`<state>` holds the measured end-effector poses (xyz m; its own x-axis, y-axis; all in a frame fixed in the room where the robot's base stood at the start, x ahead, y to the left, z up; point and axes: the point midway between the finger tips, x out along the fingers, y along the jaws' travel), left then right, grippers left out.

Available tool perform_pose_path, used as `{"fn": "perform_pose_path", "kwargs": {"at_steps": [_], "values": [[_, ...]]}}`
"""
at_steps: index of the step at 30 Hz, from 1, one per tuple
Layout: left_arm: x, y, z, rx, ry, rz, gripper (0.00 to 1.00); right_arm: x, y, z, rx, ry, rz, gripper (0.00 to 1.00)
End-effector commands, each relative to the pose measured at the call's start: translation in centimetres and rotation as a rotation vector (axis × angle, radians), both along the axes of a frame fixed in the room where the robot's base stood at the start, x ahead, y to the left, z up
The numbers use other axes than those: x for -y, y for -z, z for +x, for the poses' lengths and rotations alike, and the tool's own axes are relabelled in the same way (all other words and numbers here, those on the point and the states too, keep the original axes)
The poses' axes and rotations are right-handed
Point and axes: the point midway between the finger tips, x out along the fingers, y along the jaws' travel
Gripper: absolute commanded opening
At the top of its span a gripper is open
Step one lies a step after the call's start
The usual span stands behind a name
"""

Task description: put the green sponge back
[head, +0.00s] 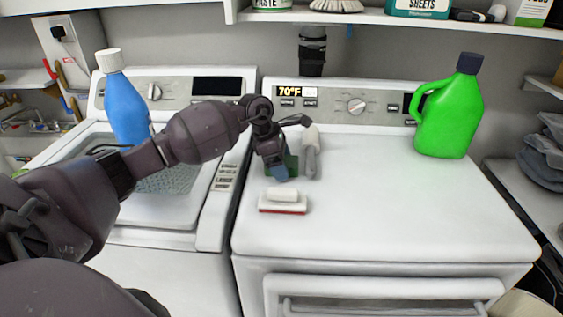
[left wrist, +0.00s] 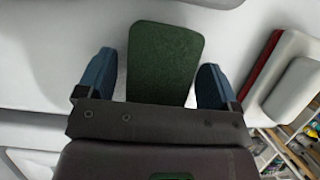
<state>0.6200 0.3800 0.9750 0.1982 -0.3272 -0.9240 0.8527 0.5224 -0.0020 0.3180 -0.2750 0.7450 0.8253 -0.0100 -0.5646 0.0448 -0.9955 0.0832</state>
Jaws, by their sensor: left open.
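The green sponge (left wrist: 164,60) lies on the white top of the dryer (head: 400,200). In the head view only a bit of the sponge (head: 291,163) shows, behind my left gripper (head: 279,174). In the left wrist view my left gripper (left wrist: 160,85) is open, with one blue fingertip on each side of the sponge and a small gap on both sides. I cannot tell how high the fingertips are above the dryer top. My right gripper is not in view.
A white brush with a red edge (head: 283,202) lies just in front of the gripper. A grey-white object (head: 311,150) stands close on its right. A green jug (head: 450,115) is at the right back, a blue bottle (head: 124,105) on the washer. The dryer's right front is clear.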

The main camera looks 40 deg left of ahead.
Motion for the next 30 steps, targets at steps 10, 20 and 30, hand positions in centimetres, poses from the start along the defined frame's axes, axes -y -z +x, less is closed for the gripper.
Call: {"fn": "perform_pose_path", "kwargs": {"at_steps": [10, 20, 30], "values": [[-1.9, -5.4, -1.0, 0.005, 0.0, 0.004, 0.86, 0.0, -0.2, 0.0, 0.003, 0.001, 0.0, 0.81], [-3.6, -10.1, -2.1, 0.002, -0.001, 0.001, 0.86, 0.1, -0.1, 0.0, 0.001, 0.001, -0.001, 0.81], [-3.9, -11.3, -2.4, 0.001, 0.0, 0.0, 0.86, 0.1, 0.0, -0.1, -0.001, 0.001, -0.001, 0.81]]}}
